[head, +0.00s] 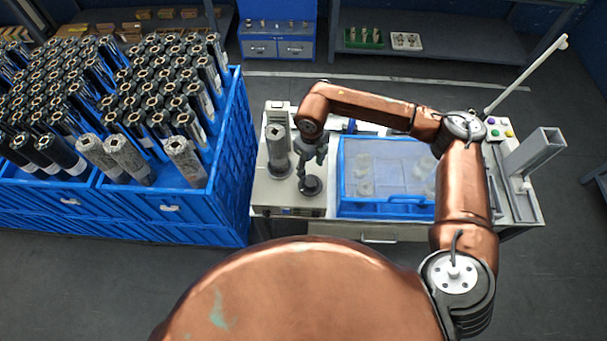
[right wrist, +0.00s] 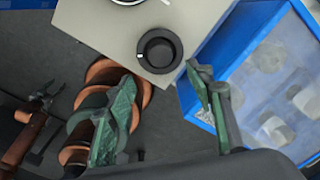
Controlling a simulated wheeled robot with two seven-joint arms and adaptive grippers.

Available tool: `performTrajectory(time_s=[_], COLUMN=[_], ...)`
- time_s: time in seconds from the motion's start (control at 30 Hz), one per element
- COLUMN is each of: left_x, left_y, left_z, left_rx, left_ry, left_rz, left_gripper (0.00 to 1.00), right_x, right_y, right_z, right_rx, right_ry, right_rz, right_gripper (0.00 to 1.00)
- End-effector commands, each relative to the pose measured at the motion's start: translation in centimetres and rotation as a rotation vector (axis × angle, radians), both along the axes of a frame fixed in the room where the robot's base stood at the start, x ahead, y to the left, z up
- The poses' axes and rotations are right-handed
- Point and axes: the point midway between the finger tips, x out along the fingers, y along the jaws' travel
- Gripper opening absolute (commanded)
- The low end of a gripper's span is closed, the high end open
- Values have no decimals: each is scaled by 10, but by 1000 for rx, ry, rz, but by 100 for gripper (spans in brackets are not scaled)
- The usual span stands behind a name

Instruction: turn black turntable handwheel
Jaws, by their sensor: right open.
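The black turntable handwheel (head: 311,186) is a round black knob on the grey machine top, beside an upright grey roll (head: 277,147). In the right wrist view the handwheel (right wrist: 160,51) shows from above with a white mark on its left rim. My right gripper (head: 316,157) points down just above the handwheel in the head view. In the right wrist view its green-padded fingers (right wrist: 160,76) are spread apart and empty, with the handwheel beyond the gap between them. My left gripper (right wrist: 44,94) shows small at the left edge of the right wrist view; its jaw state is unclear.
A blue-framed clear cover (head: 385,207) stands directly right of the handwheel. Blue crates (head: 235,150) packed with rolls stand at the left. A button box (head: 497,128), a grey post (head: 535,150) and a slanted white rod (head: 527,72) are at the right.

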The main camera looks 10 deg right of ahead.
Motion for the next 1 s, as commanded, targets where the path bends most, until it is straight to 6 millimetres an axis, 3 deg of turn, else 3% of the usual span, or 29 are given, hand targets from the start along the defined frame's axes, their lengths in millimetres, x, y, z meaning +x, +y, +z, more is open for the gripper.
performTrajectory(time_s=[0.03, 0.2, 0.37, 0.7, 1.0], left_x=[-3, -7, -6, -6, -5], left_y=[0, -1, -1, -1, 0], left_z=[-17, -28, -26, -24, -24], left_rx=[0, -1, -1, -1, -1], left_ry=[5, 11, 10, 9, 8], left_rz=[0, 0, 1, 1, 1], left_gripper=[40, 40, 40, 40, 40], right_x=[1, 3, 3, 3, 3], right_y=[0, -1, -1, -1, -1], right_z=[-15, -22, -34, -84, -96], right_rx=[5, 12, 12, 13, 12], right_ry=[4, 6, 7, 6, 3], right_rz=[67, 222, 240, 237, 238], right_gripper=[49, 49, 49, 49, 49])
